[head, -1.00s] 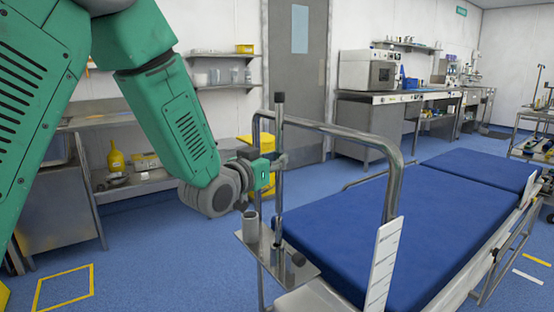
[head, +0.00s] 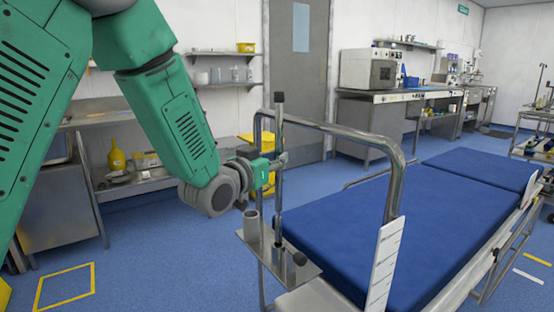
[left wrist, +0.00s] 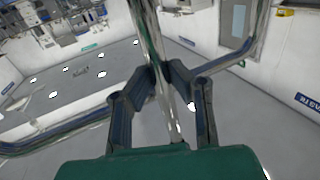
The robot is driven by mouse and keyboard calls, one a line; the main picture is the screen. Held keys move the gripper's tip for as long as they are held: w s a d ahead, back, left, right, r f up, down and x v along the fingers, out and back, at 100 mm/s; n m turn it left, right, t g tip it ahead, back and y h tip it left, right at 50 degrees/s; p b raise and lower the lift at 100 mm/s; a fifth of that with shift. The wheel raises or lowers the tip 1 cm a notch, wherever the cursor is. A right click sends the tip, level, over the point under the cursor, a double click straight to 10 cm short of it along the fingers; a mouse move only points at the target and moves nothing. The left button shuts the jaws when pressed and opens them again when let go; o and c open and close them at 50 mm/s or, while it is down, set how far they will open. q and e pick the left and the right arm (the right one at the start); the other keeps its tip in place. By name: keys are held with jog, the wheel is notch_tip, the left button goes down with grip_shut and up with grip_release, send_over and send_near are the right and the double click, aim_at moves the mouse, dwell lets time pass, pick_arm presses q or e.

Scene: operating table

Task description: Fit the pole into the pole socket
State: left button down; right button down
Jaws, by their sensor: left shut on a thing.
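The pole (head: 279,190) is a slim upright metal rod with a dark cap, at the head end of the operating table. My left gripper (head: 281,159) is shut on it at about mid-height. The left wrist view shows the pole (left wrist: 152,38) between the two fingers of my left gripper (left wrist: 166,78). A short open-topped metal tube, which looks like the pole socket (head: 251,226), stands on a metal plate (head: 300,272) left of the pole. The pole's lower end reaches down over the plate in the picture; I cannot tell whether it touches. My right gripper is out of view.
A bent metal rail (head: 340,130) rises close behind the pole. A dark knob (head: 299,259) sits at the plate's right side. The blue-padded operating table (head: 400,220) extends right. A steel side bench (head: 140,185) stands behind my left arm. Floor at lower left is open.

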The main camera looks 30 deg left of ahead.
pick_arm(q)
jog(key=shift+r, duration=0.1)
jog(key=shift+f+b, duration=2.65)
jog(key=shift+f, duration=1.3)
jog(key=c, duration=1.4)
grip_release()
send_near(277, 188)
jog(key=shift+w+a+f, duration=0.1)
jog(key=shift+w, duration=1.05)
